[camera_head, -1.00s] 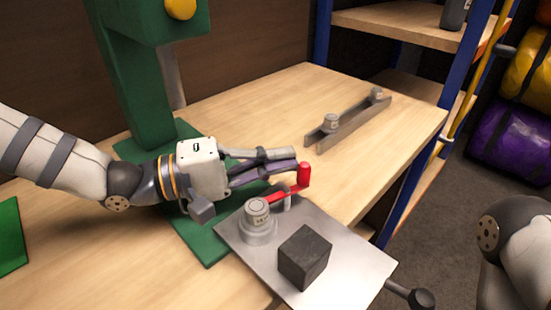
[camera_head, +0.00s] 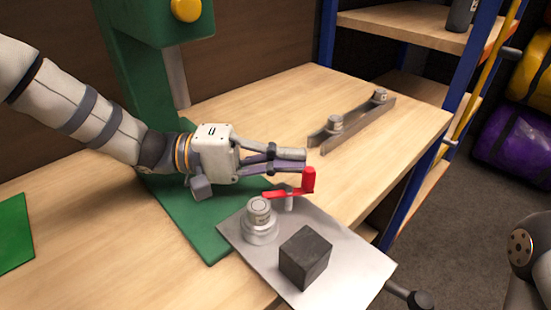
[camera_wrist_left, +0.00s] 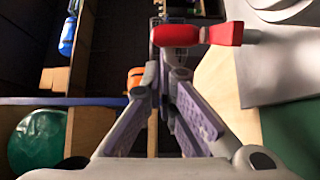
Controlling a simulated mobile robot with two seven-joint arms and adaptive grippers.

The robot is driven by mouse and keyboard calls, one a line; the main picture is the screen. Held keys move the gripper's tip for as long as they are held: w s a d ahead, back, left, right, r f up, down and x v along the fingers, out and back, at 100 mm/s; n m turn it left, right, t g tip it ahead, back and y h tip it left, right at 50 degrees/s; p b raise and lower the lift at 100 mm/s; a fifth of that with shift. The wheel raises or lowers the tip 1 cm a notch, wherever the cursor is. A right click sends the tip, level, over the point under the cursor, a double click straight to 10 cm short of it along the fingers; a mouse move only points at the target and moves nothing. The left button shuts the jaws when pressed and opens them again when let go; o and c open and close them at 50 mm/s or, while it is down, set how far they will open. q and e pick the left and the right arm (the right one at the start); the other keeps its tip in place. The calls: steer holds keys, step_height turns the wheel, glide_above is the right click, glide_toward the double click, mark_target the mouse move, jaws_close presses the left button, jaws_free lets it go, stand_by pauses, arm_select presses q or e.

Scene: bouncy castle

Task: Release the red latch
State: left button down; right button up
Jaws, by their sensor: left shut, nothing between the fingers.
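The red latch (camera_head: 308,181) has an upright knob and a flat red arm on a short grey post at the back of a metal plate (camera_head: 345,265). My left gripper (camera_head: 305,160) is shut and empty, its fingers pointing right. Its fingertips are close beside the top of the red knob; I cannot tell whether they touch it. In the left wrist view the red latch (camera_wrist_left: 195,35) lies across, just beyond the fingertips (camera_wrist_left: 168,75). My right gripper is out of view.
A dark cube (camera_head: 305,258) and a grey cylindrical weight (camera_head: 260,218) stand on the plate. A green press frame (camera_head: 140,80) rises behind my left arm. A metal bar with weights (camera_head: 350,125) lies farther back on the wooden table (camera_head: 245,100). Shelves stand at the right.

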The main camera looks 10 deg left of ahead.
arm_select(q)
steer(key=shift+d+m+g, duration=0.25)
steer(key=shift+m+g, duration=0.45)
steer(key=shift+g, duration=0.4)
steer(key=shift+d, duration=0.15)
stand_by(0.8)
steer(key=a, duration=1.2)
steer(key=shift+s, duration=0.35)
